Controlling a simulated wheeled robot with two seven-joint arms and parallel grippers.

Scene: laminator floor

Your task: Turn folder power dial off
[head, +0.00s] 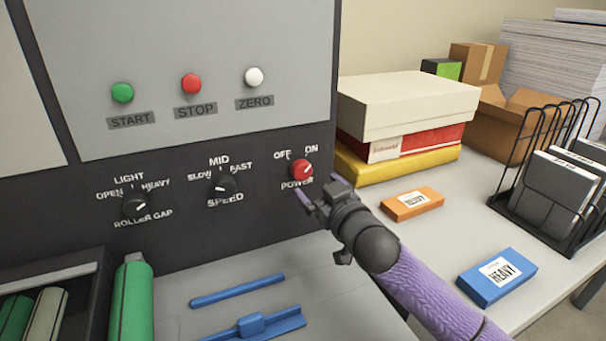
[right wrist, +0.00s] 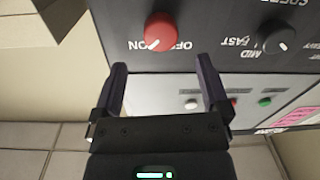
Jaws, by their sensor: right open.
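The power dial (head: 301,169) is a red round knob on the dark machine panel, under the OFF and ON labels. In the right wrist view the dial (right wrist: 160,31) appears upside down, and its white pointer mark aims toward ON. My right gripper (head: 319,190) is just in front of and below the dial in the head view. In the right wrist view my right gripper (right wrist: 163,68) is open and empty, with the dial beyond the fingertips, between their lines. I see no contact. My left gripper is not in view.
The black speed dial (head: 223,184) and roller gap dial (head: 134,205) are left of the power dial. Green, red and white buttons (head: 191,84) are above. Stacked boxes (head: 400,105) stand close right of the panel. Blue tools (head: 250,322) lie on the surface below.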

